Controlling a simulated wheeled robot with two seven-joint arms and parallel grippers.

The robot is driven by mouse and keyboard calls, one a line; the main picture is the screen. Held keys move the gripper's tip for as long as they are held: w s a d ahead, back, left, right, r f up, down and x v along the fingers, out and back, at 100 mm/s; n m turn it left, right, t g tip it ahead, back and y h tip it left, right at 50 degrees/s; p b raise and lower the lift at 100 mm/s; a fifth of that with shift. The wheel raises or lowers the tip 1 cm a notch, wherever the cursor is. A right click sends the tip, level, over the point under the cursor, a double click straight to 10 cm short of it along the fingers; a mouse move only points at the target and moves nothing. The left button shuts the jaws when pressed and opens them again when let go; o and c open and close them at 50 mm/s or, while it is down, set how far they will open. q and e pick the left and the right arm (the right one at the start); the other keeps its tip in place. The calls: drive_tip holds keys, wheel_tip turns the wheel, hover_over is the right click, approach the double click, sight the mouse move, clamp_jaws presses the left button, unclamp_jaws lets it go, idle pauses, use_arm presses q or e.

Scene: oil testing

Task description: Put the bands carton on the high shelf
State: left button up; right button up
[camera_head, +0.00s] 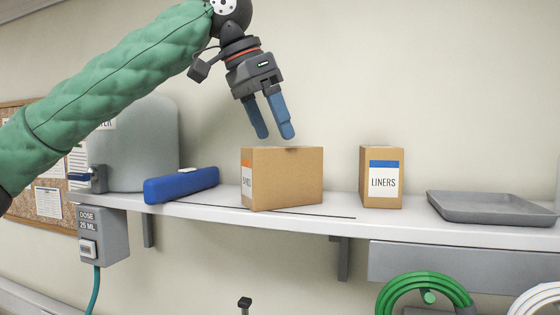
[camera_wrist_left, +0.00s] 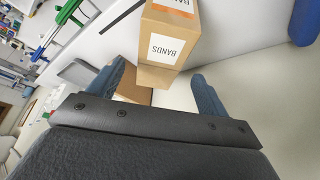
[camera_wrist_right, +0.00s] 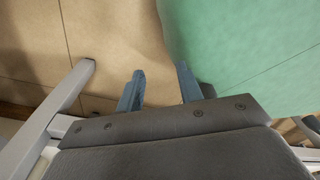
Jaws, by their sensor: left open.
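The bands carton (camera_head: 290,178) is a brown cardboard box with an orange stripe and a white label. It stands upright on the white shelf (camera_head: 330,221), near the middle. The left wrist view shows its BANDS label (camera_wrist_left: 168,49). My left gripper (camera_head: 273,137) is above the carton, apart from it, with its blue fingers pointing down. It is open and empty. My right gripper (camera_wrist_right: 158,90) shows only in the right wrist view. Its two blue fingers are apart with nothing seen between them.
A LINERS carton (camera_head: 382,190) stands to the right on the shelf, then a grey tray (camera_head: 490,208). A blue case (camera_head: 181,186) and a grey tank (camera_head: 150,140) are to the left. A dose box (camera_head: 103,236) and a green hose (camera_head: 425,285) hang below.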

use_arm(q)
drive_tip(key=b+v, duration=0.1)
drive_tip(key=v, duration=0.3)
drive_tip(key=shift+s+r, duration=0.15)
drive_tip(key=shift+a+r, duration=0.15)
drive_tip(key=shift+r, duration=0.15)
use_arm(e)
drive_tip(key=w, duration=0.2)
drive_tip(key=w+a, duration=0.1)
drive_tip(key=w, duration=0.1)
drive_tip(key=shift+w+f, duration=0.2)
drive_tip(key=shift+s, duration=0.2)
